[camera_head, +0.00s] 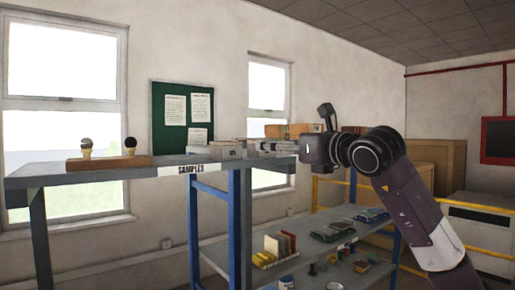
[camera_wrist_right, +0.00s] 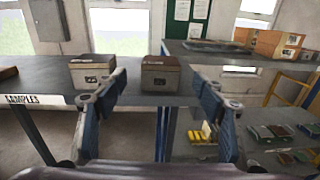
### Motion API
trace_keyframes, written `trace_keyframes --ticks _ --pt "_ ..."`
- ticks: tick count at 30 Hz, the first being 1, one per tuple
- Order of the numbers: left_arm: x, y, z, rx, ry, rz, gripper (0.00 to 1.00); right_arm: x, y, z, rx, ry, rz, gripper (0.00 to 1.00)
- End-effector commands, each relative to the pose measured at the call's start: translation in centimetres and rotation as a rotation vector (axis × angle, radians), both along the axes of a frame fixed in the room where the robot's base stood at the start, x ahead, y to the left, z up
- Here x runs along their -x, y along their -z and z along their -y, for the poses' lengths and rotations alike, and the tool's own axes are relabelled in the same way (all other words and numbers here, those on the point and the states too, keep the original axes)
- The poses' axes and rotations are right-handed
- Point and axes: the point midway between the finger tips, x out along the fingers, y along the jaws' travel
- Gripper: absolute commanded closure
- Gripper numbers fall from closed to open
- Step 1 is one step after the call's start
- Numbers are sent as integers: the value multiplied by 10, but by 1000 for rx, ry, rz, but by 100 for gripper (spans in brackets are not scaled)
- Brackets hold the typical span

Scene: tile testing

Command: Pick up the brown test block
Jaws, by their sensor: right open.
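In the head view, a brown wooden block (camera_head: 108,162) with two knobs lies on the shelf's left part. My right gripper (camera_wrist_right: 159,78) is open and empty, its fingers spread in front of the boxes, the right box between them in the picture. It also shows in the head view (camera_head: 272,147), at the shelf's right end. My left gripper is out of view.
The grey shelf top (camera_head: 60,177) has a "SAMPLES" label and blue posts (camera_head: 194,230). A lower shelf (camera_head: 310,275) holds coloured tiles, packs and tins. Yellow rails (camera_head: 450,235) and brown cartons (camera_head: 434,160) stand to the right. The shelf top between block and boxes is clear.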

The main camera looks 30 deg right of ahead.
Motion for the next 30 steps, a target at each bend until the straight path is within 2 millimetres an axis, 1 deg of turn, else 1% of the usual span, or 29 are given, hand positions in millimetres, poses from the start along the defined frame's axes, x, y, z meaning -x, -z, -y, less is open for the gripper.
trace_keyframes --ticks 1,5,10,13,16,21,24,25,26,30 --pt "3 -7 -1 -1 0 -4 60 -7 -3 -1 -1 -2 -2 36" --pt "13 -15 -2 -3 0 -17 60 -18 -4 0 -1 -3 -1 36" --pt "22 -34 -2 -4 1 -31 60 -39 -8 1 -1 -4 -3 36" --pt "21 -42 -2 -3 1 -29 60 -51 -8 0 -1 -5 -2 36" --pt "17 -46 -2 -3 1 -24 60 -59 -6 0 -1 -5 -1 36" --pt "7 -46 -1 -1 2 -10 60 -63 -4 0 1 -5 1 36" --pt "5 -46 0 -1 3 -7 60 -63 -4 0 1 -5 1 36" --pt "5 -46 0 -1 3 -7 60 -62 -4 0 0 -5 1 37" --pt "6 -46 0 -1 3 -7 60 -62 -4 0 0 -5 1 41" --pt "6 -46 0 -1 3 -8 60 -62 -4 0 0 -5 1 56"
